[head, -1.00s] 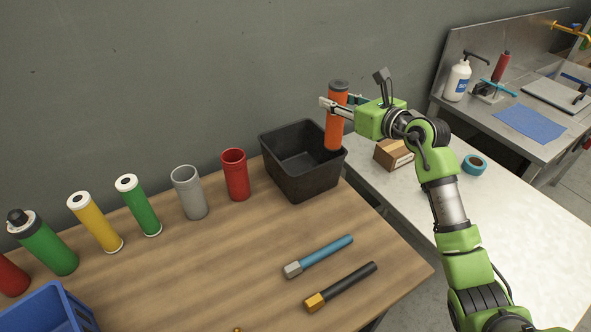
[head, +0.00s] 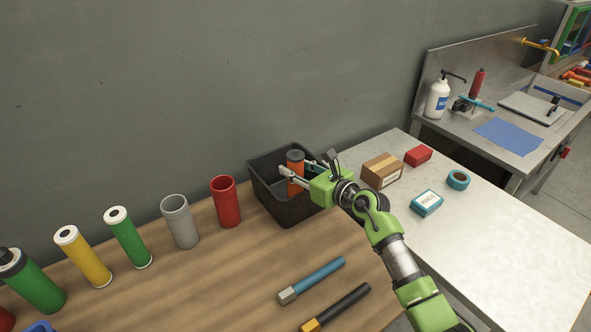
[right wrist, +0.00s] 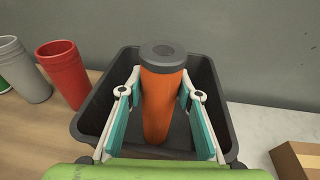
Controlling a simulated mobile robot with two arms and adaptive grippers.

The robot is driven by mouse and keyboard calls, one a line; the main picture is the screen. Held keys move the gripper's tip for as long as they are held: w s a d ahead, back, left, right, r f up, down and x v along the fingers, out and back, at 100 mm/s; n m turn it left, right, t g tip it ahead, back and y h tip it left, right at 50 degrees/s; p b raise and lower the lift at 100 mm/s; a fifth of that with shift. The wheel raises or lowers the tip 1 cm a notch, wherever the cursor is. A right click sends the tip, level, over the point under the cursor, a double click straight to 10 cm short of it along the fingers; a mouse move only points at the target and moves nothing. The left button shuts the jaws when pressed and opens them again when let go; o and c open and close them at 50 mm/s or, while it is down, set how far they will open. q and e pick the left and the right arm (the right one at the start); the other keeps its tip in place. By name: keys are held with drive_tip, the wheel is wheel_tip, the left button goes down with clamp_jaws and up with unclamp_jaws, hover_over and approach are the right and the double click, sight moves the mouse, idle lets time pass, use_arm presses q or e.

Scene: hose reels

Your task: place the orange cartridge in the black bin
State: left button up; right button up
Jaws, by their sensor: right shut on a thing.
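The orange cartridge (head: 295,170) with a dark grey cap stands upright inside the black bin (head: 266,197), on the wooden table against the wall. My right gripper (head: 297,172) reaches over the bin's right side and is shut on the cartridge. In the right wrist view the cartridge (right wrist: 162,100) is between the two teal-padded fingers, within the bin's walls (right wrist: 88,118). I cannot tell for sure whether its base touches the bin floor. My left gripper is not in view.
A red cup (head: 226,203) and a grey cup (head: 180,222) stand left of the bin, with green and yellow cartridges beyond. Blue (head: 312,279) and black-handled tools lie in front. A cardboard box (head: 382,170) sits on the white table at the right.

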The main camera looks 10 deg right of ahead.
drive_tip(key=shift+f, duration=0.15)
drive_tip(key=o, duration=1.2)
drive_tip(key=shift+f, duration=0.1)
drive_tip(key=shift+s+d, duration=0.1)
drive_tip(key=v, duration=0.6)
drive_tip(key=b+v, duration=0.1)
drive_tip(key=v, duration=0.4)
drive_tip(key=shift+s+d+r, duration=0.2)
drive_tip(key=shift+s+r, duration=0.1)
